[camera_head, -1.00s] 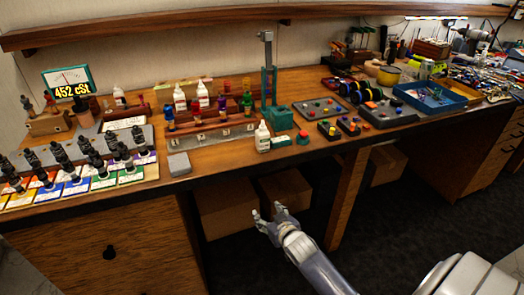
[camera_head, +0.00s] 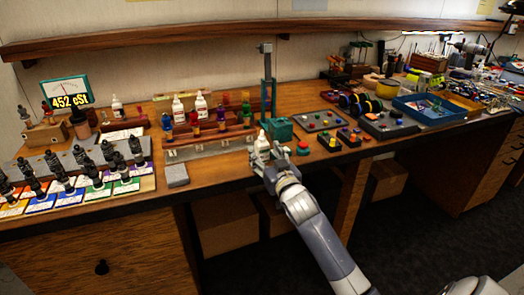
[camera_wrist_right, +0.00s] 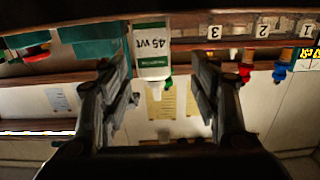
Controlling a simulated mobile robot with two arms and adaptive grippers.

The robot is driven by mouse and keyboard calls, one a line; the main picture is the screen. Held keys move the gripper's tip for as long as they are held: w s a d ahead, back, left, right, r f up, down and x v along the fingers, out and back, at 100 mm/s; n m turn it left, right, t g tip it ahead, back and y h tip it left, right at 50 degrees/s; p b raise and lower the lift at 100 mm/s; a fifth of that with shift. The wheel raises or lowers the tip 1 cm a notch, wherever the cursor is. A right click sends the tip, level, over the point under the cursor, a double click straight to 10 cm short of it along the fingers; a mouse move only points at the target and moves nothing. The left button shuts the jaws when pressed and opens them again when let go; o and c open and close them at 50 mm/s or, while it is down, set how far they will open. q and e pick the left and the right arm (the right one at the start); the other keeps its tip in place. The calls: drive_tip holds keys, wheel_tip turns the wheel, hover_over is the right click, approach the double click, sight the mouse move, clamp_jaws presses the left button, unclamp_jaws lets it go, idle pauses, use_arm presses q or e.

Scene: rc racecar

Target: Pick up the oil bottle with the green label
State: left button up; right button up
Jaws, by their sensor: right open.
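A white oil bottle (camera_head: 262,142) stands upright near the bench's front edge in the head view. In the wrist view, which is upside down, the bottle (camera_wrist_right: 152,60) shows a "45 Wt" label with a green strip. My right gripper (camera_head: 266,164) is open at the front of this bottle and hides its lower part in the head view. In the wrist view the open jaws of the right gripper (camera_wrist_right: 163,88) lie on both sides of the bottle, with gaps visible. My left gripper is not in view.
A teal press (camera_head: 277,129) stands just behind the bottle, with a red-topped button (camera_head: 303,148) to the right. A numbered rack (camera_head: 212,143) is to the left. More white bottles (camera_head: 178,110) stand farther back. A grey block (camera_head: 176,175) lies near the front edge.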

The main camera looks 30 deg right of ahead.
sight(264, 149)
drive_tip(key=x, duration=0.3)
drive_tip(key=shift+w+d+f, duration=0.15)
drive_tip(key=shift+w+d, duration=0.15)
drive_tip(key=shift+d, duration=0.15)
drive_tip(key=shift+w+d, duration=0.15)
drive_tip(key=shift+w, duration=0.5)
drive_tip(key=c, duration=1.2)
